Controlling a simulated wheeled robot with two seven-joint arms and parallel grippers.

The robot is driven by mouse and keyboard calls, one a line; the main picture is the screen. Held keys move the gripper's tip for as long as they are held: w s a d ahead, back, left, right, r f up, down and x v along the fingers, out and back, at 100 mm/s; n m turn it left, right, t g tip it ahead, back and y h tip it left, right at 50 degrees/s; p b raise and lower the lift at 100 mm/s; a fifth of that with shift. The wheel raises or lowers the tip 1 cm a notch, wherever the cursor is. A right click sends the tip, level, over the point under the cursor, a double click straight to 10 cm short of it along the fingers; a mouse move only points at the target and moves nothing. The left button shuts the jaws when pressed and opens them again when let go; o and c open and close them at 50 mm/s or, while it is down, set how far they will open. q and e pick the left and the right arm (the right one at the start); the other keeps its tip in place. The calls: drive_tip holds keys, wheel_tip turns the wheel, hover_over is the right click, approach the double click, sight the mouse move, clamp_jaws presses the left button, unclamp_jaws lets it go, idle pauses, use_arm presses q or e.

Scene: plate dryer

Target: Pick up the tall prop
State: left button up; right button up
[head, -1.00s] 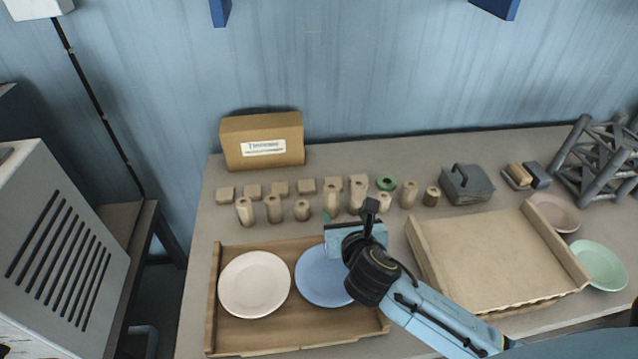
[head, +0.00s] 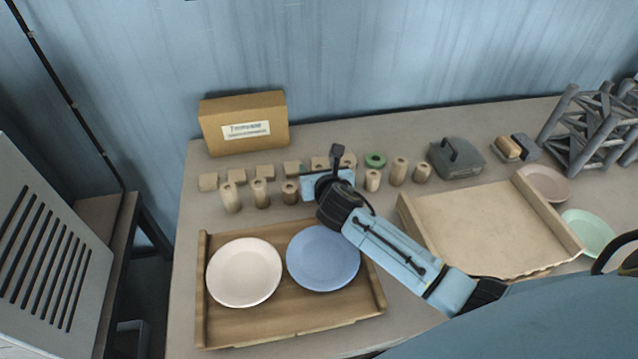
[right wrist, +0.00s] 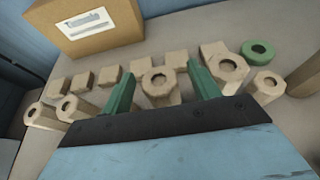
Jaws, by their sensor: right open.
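Several tan wooden props stand upright in a row on the table, with holed tops. One prop (right wrist: 160,84) shows between the two green fingers of my right gripper (right wrist: 160,72) in the right wrist view. The gripper is open, with a finger on either side of that prop; I cannot tell whether they touch it. Another tall-looking prop (right wrist: 229,68) stands just right of the right finger. In the head view my right gripper (head: 327,182) hides the props behind it. My left gripper is out of view.
Small tan blocks (head: 236,176) line up behind the props, with a green ring (head: 375,160) and a cardboard box (head: 245,122). In front is a wooden tray (head: 290,322) with a white plate (head: 244,272) and a blue plate (head: 323,257). A grey case (head: 457,158) stands right.

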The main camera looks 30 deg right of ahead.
drive_tip(key=shift+x, duration=1.05)
drive_tip(key=c, duration=1.2)
drive_tip(key=shift+r, duration=0.1)
